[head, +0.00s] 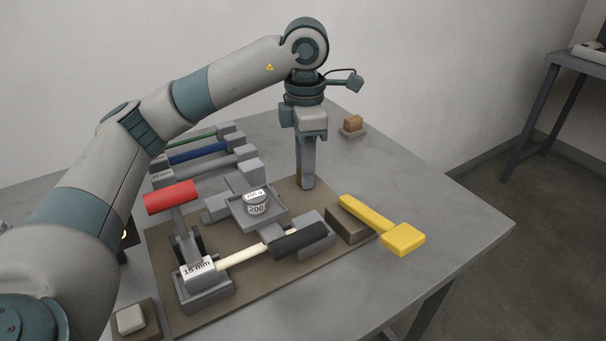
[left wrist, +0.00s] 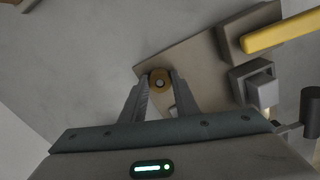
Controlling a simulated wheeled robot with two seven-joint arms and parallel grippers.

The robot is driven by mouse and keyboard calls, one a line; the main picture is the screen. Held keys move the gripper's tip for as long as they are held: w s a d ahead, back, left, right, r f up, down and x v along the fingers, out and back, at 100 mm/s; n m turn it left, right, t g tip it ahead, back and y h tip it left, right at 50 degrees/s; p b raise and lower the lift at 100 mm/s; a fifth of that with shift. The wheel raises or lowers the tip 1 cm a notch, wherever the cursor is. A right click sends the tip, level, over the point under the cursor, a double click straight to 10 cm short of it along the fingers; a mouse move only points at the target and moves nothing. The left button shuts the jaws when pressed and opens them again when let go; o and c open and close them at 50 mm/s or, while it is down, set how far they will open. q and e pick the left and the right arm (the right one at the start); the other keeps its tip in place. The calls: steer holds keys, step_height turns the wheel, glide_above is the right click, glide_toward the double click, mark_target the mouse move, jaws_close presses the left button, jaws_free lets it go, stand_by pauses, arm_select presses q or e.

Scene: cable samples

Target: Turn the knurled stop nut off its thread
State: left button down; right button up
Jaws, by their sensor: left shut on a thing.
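My left gripper (head: 307,184) points straight down at the board's far corner in the head view. Its two fingers are shut on the nut, one on each side. In the head view the fingers hide most of the nut. The thread cannot be made out clearly. My right gripper is in neither view.
On the board (head: 259,291) stand a clamp with a red handle (head: 171,196), a 200 g weight (head: 256,203) on a plate and a pale cable sample (head: 243,254). A yellow-handled piece (head: 403,238) lies at right. Several coloured samples (head: 197,151) lie behind.

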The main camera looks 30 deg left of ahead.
arm_select(q)
steer(key=n+p, duration=0.1)
steer(key=n, duration=0.6)
steer(key=shift+r+n, duration=0.1)
steer(key=shift+n, duration=0.2)
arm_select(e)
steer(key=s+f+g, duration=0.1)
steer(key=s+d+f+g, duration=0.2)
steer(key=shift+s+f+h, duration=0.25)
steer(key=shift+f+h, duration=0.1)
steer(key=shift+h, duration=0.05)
arm_select(q)
steer(key=shift+r+p, duration=0.6)
steer(key=shift+r, duration=0.1)
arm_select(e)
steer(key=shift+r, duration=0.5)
